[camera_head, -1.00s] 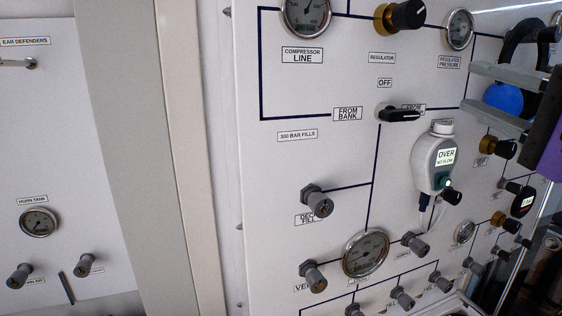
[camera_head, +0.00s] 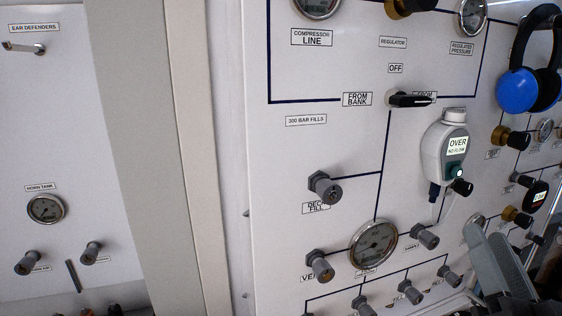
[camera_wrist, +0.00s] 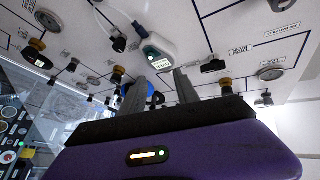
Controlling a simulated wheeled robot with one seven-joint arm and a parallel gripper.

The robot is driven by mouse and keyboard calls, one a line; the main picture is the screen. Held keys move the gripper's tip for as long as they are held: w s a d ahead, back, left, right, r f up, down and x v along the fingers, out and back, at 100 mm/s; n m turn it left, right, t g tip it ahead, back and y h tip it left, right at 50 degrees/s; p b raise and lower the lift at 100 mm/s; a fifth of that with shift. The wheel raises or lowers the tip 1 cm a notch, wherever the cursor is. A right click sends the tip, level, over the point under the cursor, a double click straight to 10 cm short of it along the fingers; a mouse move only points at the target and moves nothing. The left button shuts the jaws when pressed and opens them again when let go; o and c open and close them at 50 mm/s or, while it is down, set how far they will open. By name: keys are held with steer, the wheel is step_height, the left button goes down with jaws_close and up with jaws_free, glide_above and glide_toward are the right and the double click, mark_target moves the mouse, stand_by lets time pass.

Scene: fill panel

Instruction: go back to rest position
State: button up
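My gripper (camera_head: 486,240) is at the lower right of the head view, low in front of the fill panel (camera_head: 285,220). In the wrist view its two grey fingers stand apart with nothing held between them, so my gripper (camera_wrist: 160,80) is open and empty. My purple wrist housing (camera_wrist: 180,155) fills the bottom of that view. The blue ear defenders (camera_head: 518,90) hang at the upper right of the panel, clear of the gripper in the head view.
A white analyser (camera_head: 436,158) reading "OVER" is on the panel. Knobs, gauges and a black selector handle (camera_head: 411,100) stick out around it. A left panel with a horn tank gauge (camera_head: 45,209) and an empty hook (camera_head: 22,47) is beyond a beige post (camera_head: 190,160).

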steer(key=s+a+f+n+g+y+b, duration=0.1)
steer(key=s+a+f+n+g, duration=0.2)
steer(key=s+f, duration=1.2)
steer(key=s+a+f+n+g+y+b, duration=0.1)
steer(key=s+a+f, duration=0.5)
steer(key=s+f, duration=1)
steer(key=n+g+b, duration=0.1)
steer(key=n+g, duration=0.1)
steer(key=g, duration=0.1)
steer(key=shift+s+g+y, duration=0.15)
steer(key=shift+g+y, duration=0.25)
